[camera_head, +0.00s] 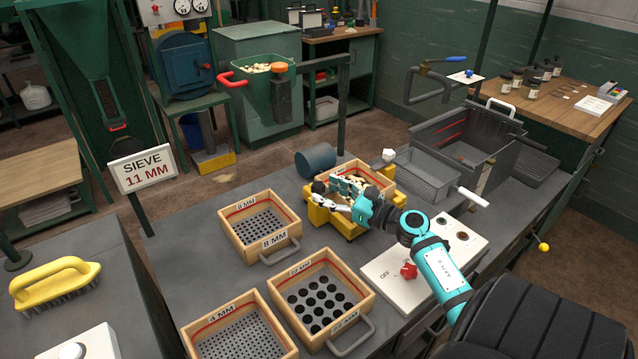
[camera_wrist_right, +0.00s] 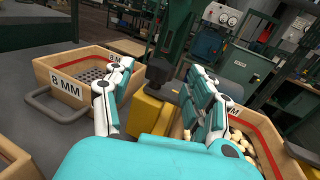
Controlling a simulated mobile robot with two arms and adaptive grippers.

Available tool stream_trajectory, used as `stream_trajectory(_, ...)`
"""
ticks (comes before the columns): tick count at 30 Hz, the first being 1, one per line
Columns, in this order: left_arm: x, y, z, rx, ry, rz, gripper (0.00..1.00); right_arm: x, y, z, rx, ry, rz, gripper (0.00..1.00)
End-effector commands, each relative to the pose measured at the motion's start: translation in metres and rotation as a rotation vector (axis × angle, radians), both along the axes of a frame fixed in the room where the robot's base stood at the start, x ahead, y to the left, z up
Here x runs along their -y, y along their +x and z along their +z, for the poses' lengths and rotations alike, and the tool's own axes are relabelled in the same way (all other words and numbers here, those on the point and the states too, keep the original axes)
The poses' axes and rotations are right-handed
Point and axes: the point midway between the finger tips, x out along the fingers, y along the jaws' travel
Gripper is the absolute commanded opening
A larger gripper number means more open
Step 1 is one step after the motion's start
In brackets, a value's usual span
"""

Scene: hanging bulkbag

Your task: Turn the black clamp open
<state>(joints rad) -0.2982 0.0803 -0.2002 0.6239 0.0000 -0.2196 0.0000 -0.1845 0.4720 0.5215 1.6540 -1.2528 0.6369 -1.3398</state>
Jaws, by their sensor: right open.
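The black clamp (camera_wrist_right: 160,70) sits on top of a yellow block (camera_wrist_right: 150,112) in the right wrist view. It stands between the spread fingers of my right gripper (camera_wrist_right: 162,82), with a visible space to each finger. In the head view the clamp (camera_head: 318,187) shows as a small dark piece at the left corner of the yellow holder (camera_head: 326,221). My right gripper (camera_head: 337,194) reaches in from the right over the holder and is open. Whether a finger touches the clamp I cannot tell. My left gripper is out of view.
A wooden sieve box with pale pieces (camera_head: 384,176) sits in the holder. The 8 MM sieve (camera_head: 231,237) stands close on the left, and two more sieves (camera_head: 301,261) (camera_head: 208,318) stand in front. A control panel (camera_head: 396,283) with a red knob lies below my right arm.

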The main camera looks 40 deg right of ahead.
Motion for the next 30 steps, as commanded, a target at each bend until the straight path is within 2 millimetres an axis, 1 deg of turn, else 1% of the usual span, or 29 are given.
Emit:
stream_trajectory(1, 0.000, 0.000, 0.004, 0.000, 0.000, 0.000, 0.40, -0.002, 0.009, 0.003, 0.002, 0.000, 0.000, 0.56)
stream_trajectory(3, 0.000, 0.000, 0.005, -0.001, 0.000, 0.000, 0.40, -0.003, 0.018, 0.002, 0.003, 0.002, -0.001, 0.56)
stream_trajectory(6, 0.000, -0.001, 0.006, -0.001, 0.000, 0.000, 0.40, -0.005, 0.027, 0.001, 0.001, 0.000, -0.001, 0.56)
stream_trajectory(10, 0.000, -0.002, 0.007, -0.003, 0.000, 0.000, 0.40, -0.006, 0.032, 0.000, 0.000, 0.000, -0.001, 0.56)
stream_trajectory(17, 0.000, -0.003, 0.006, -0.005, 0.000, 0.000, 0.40, -0.007, 0.032, 0.000, 0.000, 0.000, -0.001, 0.56)
stream_trajectory(20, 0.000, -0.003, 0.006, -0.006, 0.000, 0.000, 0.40, -0.007, 0.032, 0.000, 0.000, 0.000, -0.001, 0.46)
stream_trajectory(30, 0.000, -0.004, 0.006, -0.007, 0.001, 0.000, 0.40, -0.007, 0.032, 0.000, 0.000, 0.000, -0.001, 0.01)
